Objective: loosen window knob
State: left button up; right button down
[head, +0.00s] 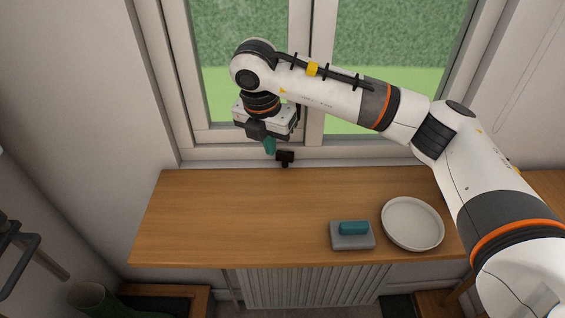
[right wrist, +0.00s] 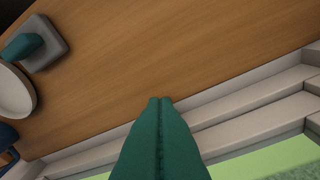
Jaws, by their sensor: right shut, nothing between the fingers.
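A small black knob (head: 285,158) sits low on the window frame, just above the back edge of the wooden bench top. My right gripper (head: 269,147) hangs just left of the knob in the head view, pointing down, its teal fingers shut and empty. In the right wrist view the closed fingers (right wrist: 160,102) reach towards the line where the bench top meets the pale window frame (right wrist: 245,115). The knob does not show in that view. I cannot tell whether the fingertips touch anything. My left gripper is not in view.
On the wooden bench top (head: 220,215), a teal block (head: 353,227) rests on a grey pad (head: 352,241), beside a pale round plate (head: 412,223). The left and middle of the top are clear. A ribbed radiator (head: 315,287) stands below.

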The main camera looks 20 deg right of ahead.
aim_at(285, 159)
jog(key=p+x, duration=0.1)
jog(key=x, duration=0.2)
jog(key=p+x, duration=0.1)
jog(key=x, duration=0.1)
jog(key=d+p+x, duration=0.1)
jog(key=x, duration=0.2)
jog(key=shift+w+f, duration=0.25)
jog(key=shift+w, duration=0.15)
jog(key=shift+w+d+f+p, duration=0.2)
jog(key=shift+w+d+p, duration=0.3)
jog(key=shift+w+d, duration=0.1)
jog(key=shift+w+d+f+p, duration=0.2)
jog(key=shift+w+d+p, duration=0.3)
jog(key=shift+w, duration=0.1)
jog(key=shift+w+d+f, duration=0.15)
jog(key=shift+w+d, duration=0.2)
jog(key=shift+d, duration=0.25)
jog(key=shift+w, duration=0.1)
jog(key=shift+b, duration=0.3)
